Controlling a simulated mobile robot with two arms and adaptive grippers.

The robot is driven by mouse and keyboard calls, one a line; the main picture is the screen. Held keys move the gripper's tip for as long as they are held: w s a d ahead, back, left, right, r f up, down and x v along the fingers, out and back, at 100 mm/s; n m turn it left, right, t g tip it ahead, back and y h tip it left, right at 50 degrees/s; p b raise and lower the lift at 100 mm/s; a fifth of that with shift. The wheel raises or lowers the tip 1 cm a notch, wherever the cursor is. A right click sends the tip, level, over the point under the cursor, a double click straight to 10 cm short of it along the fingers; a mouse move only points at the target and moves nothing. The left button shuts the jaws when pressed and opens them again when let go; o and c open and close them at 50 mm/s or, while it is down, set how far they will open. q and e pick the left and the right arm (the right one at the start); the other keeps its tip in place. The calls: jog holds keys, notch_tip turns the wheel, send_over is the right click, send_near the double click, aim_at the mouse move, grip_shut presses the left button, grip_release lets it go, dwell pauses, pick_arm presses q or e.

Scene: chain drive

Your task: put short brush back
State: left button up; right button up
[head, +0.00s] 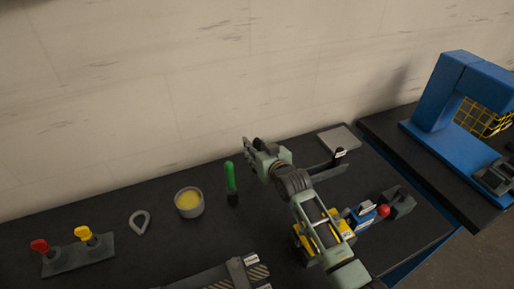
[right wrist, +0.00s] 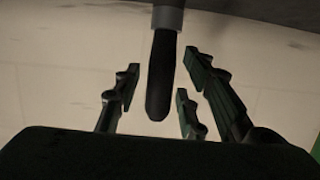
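My right gripper (head: 252,150) is over the back of the dark bench, its fingers toward the wall. In the right wrist view its fingers (right wrist: 160,105) are apart. A dark, round-ended handle with a grey collar (right wrist: 160,75), likely the short brush, lies between them in the picture, with gaps on both sides. I cannot tell its depth. In the head view it is mostly hidden by the gripper; a dark tip (head: 259,143) shows there. A green-handled tool (head: 231,178) with a dark lower end stands upright left of the gripper.
A grey pot with yellow contents (head: 189,203), a teardrop ring (head: 140,222) and a base with red and yellow knobs (head: 78,257) stand left. A grey tray (head: 340,139) lies at back right. A blue device with a red knob (head: 366,215) and a blue press (head: 450,100) are right.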

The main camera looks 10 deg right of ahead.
jog(key=shift+r, duration=0.1)
jog(key=shift+s+r, duration=0.1)
jog(key=b+v, duration=0.1)
jog(key=v, duration=1.1)
jog(key=shift+r, duration=0.2)
